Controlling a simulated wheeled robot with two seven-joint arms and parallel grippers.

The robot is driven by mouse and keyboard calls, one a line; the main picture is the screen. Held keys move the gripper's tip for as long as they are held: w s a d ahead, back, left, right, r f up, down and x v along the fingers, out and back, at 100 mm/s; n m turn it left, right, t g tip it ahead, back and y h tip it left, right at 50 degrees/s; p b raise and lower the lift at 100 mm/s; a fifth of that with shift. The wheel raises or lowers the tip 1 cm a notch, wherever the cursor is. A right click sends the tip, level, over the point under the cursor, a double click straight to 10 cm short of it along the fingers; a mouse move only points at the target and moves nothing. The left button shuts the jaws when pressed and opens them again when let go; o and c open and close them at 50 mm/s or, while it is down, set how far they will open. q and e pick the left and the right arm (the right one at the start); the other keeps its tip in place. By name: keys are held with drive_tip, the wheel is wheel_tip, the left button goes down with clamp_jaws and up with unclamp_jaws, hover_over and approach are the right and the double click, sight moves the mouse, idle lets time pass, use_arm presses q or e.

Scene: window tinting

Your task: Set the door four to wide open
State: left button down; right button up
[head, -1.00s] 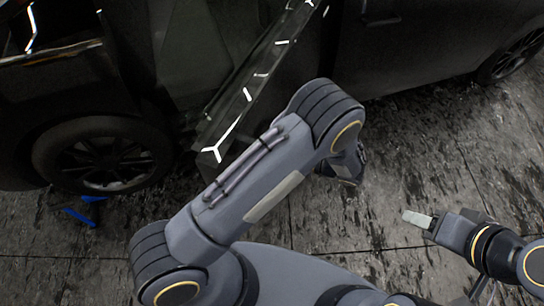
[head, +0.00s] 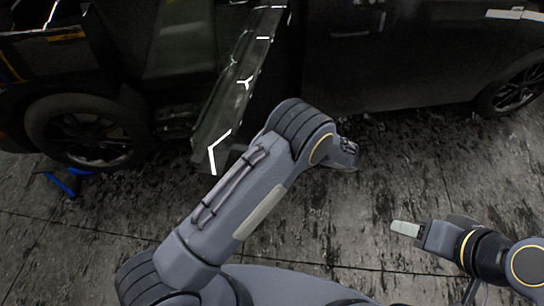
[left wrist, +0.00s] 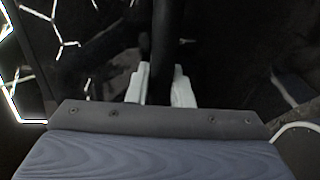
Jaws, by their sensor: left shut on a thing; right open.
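A black car fills the back. Its open door (head: 235,95) sticks out toward me, a dark glossy panel with white light streaks, partly hidden by my left arm. In the left wrist view the two pale fingers of my left gripper (left wrist: 161,88) are shut on a dark upright bar (left wrist: 162,45), which seems to be part of the door. My right gripper (head: 405,229) is open and empty, low on the right, apart from the car.
A wheel (head: 88,132) stands left of the open door and another wheel (head: 515,88) at the far right. A closed door panel (head: 400,60) lies between. A blue object (head: 68,182) is on the floor by the left wheel. The grey floor (head: 350,225) is otherwise clear.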

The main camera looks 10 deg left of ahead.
use_arm(q)
drive_tip(key=shift+w+d, duration=0.1)
drive_tip(key=shift+d, duration=0.35)
drive_tip(key=c, duration=1.6)
unclamp_jaws()
drive_tip(key=shift+d, duration=0.1)
drive_tip(key=shift+o, duration=1.4)
drive_tip(key=shift+d, duration=0.2)
drive_tip(key=shift+a, duration=0.2)
drive_tip(key=d+r+b, duration=0.1)
drive_tip(key=d, duration=0.6)
drive_tip(key=shift+d+r+b, duration=0.25)
drive_tip(key=shift+d+b, duration=0.05)
drive_tip(key=shift+d, duration=0.1)
use_arm(e)
drive_tip(key=shift+d+f, duration=0.25)
drive_tip(key=shift+f, duration=0.6)
